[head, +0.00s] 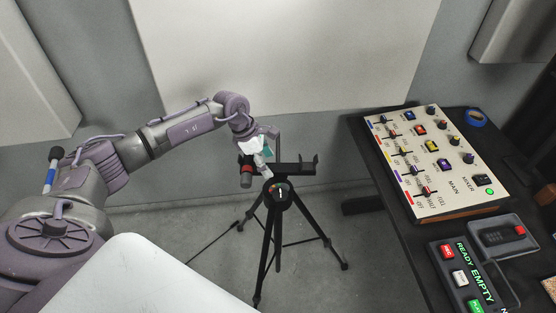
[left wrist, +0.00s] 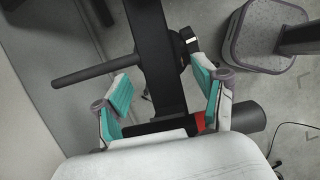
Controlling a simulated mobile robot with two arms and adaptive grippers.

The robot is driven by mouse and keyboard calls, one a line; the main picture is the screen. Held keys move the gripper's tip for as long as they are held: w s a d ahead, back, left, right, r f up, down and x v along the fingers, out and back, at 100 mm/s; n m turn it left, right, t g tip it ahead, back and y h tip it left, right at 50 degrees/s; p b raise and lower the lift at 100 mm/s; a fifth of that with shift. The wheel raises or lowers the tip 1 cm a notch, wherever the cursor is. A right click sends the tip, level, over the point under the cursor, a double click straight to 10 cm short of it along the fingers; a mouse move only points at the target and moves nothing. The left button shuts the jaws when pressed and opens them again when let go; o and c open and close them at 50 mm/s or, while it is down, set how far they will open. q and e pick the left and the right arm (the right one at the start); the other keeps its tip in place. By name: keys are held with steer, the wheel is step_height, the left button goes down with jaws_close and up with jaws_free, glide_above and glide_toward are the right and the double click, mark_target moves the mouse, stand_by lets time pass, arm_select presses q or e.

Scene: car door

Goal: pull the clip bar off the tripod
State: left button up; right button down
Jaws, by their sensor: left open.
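The black tripod (head: 277,215) stands on the floor in the middle of the head view. The black clip bar (head: 295,169) lies across its top, with upright clips. In the left wrist view the bar (left wrist: 153,55) runs up between my fingers. My left gripper (head: 260,153), with teal pads, is at the left end of the bar. In the left wrist view the gripper (left wrist: 163,82) is open, one finger on each side of the bar, with gaps. A dark cylinder with a red band (head: 246,173) hangs beside the gripper; how it is attached is unclear. My right gripper is not in view.
A dark table (head: 377,165) at the right holds a mixer panel (head: 432,150), a box with lit buttons (head: 470,277) and a blue tape roll (head: 476,118). A pale wall panel (head: 290,55) is behind the tripod. A rod (left wrist: 95,73) sticks out left near my fingers.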

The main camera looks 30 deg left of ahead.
arm_select(q)
steer(key=shift+w+d+f, duration=0.1)
steer(key=shift+d+f, duration=0.1)
steer(key=shift+f, duration=0.45)
steer(key=shift+r, duration=0.1)
jaws_close()
steer(key=shift+r, duration=0.1)
